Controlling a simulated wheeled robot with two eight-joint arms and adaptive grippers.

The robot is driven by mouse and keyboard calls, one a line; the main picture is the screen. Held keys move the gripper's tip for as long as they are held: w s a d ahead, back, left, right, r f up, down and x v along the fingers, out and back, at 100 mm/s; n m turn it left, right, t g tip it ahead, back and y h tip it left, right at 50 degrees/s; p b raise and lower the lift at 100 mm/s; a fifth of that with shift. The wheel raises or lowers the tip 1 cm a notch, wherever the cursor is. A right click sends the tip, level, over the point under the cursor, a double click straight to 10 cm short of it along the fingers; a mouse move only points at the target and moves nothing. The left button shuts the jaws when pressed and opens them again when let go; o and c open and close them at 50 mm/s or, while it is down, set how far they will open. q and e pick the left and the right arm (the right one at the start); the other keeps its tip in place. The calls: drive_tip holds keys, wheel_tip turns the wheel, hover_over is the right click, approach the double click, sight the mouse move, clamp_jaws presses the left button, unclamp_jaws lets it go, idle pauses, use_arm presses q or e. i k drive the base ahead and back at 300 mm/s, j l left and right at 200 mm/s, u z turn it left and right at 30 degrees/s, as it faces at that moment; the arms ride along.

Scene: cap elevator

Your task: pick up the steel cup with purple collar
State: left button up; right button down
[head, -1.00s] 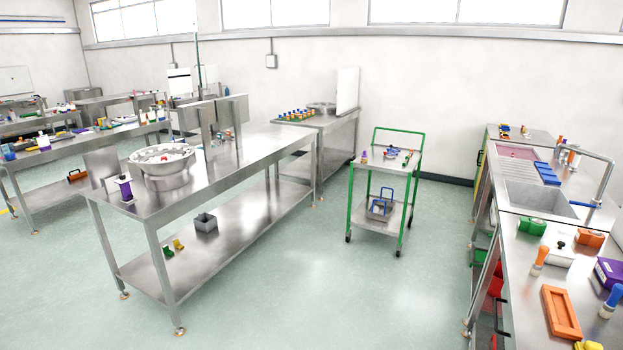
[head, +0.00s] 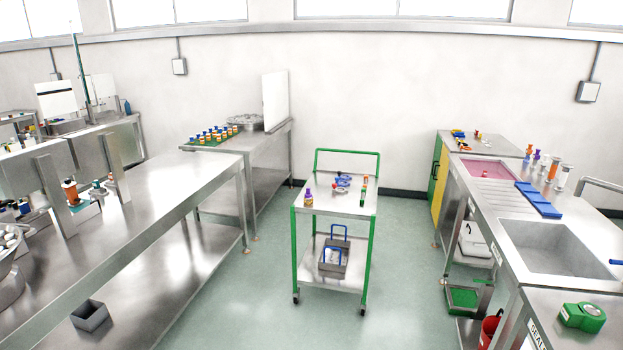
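I cannot make out a steel cup with a purple collar for certain. A small item with a purple top (head: 308,197) stands on the upper shelf of the green-framed cart (head: 335,203); its lower part looks amber, not steel. Another small item with purple on it (head: 536,157) stands among small upright items on the right counter, too small to tell what it is. Neither of my grippers is in view.
A long steel table (head: 190,180) fills the left. A sink counter (head: 545,245) runs along the right. A side table (head: 262,150) with orange-and-blue items stands at the back. Green floor (head: 405,270) is clear around the cart.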

sight(308, 199)
drive_tip(key=i+l+z, duration=0.1)
drive_tip(key=i, duration=0.55)
drive_tip(key=i+l+z, duration=0.15)
drive_tip(key=i, duration=0.45)
drive_tip(key=i+z, duration=0.1)
drive_tip(key=i, duration=0.55)
drive_tip(key=i+j+z, duration=0.1)
drive_tip(key=i, duration=0.55)
drive_tip(key=i+j+z, duration=0.15)
drive_tip(key=i, duration=0.45)
drive_tip(key=i+j+z, duration=0.1)
drive_tip(key=i, duration=0.55)
